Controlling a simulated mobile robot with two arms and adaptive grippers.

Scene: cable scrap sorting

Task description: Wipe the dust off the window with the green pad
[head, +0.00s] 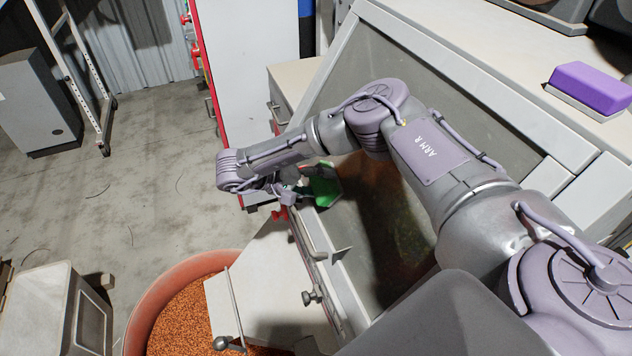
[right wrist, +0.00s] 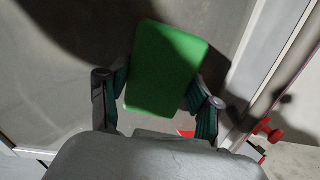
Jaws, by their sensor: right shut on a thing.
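The green pad (right wrist: 165,68) is a flat block between the fingers of my right gripper (right wrist: 158,100) in the right wrist view. The right gripper is shut on it. In the head view the pad (head: 325,185) shows beside my right gripper (head: 298,193), over the lower left part of the window. The window (head: 345,215) is a sloped pane in a light grey frame, and it looks dull and dusty. A clearer, darker area shows behind my right arm. I cannot tell whether the pad touches the pane. My left gripper is not in view.
A purple block (head: 590,88) lies on the ledge at the upper right. A round reddish tub (head: 150,300) of orange granules stands below at the left, beside a pale chute (head: 270,290). A red knob (right wrist: 268,130) sits near the window frame. The concrete floor at left is mostly open.

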